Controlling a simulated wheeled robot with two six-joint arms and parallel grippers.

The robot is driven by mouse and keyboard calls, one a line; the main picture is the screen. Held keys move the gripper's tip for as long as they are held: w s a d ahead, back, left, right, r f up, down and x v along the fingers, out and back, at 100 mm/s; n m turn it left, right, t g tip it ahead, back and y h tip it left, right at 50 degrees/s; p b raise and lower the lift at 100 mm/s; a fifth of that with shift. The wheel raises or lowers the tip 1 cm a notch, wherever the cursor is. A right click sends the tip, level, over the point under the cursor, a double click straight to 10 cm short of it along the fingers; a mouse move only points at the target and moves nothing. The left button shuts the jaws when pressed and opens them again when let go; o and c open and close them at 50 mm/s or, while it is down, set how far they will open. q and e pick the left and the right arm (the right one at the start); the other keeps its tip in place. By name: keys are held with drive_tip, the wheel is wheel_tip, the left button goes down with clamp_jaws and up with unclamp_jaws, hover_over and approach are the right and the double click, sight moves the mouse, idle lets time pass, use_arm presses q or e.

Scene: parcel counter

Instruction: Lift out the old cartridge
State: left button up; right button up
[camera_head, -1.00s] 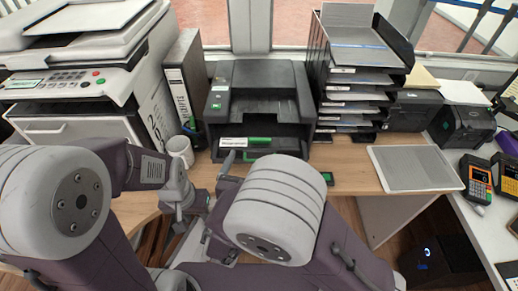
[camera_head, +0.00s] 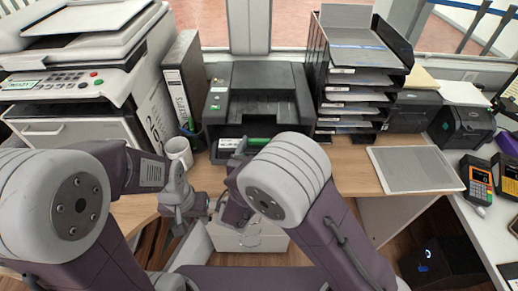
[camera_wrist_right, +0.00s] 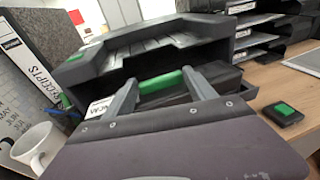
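The old cartridge shows as a green handle (camera_head: 258,142) with a white label beside it, in the open front of the black printer (camera_head: 263,90). In the right wrist view the green handle (camera_wrist_right: 160,86) lies beyond and between the fingertips of my right gripper (camera_wrist_right: 160,77). These fingers are spread apart, and contact with the handle cannot be made out. In the head view my right gripper (camera_head: 240,152) is at the printer's front, partly hidden by my arm. My left gripper (camera_head: 183,200) is left of it, in front of the mug; its fingers are unclear.
A white mug (camera_head: 179,151) and a receipts binder (camera_head: 184,80) stand left of the printer. A tray stack (camera_head: 345,85) stands right. A small dark block with a green patch (camera_wrist_right: 283,112) lies on the desk. A pale bin (camera_head: 262,238) is below the desk edge.

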sight(257, 149)
clamp_jaws()
wheel_tip(257, 149, up, 10)
drive_tip(key=p, duration=0.2)
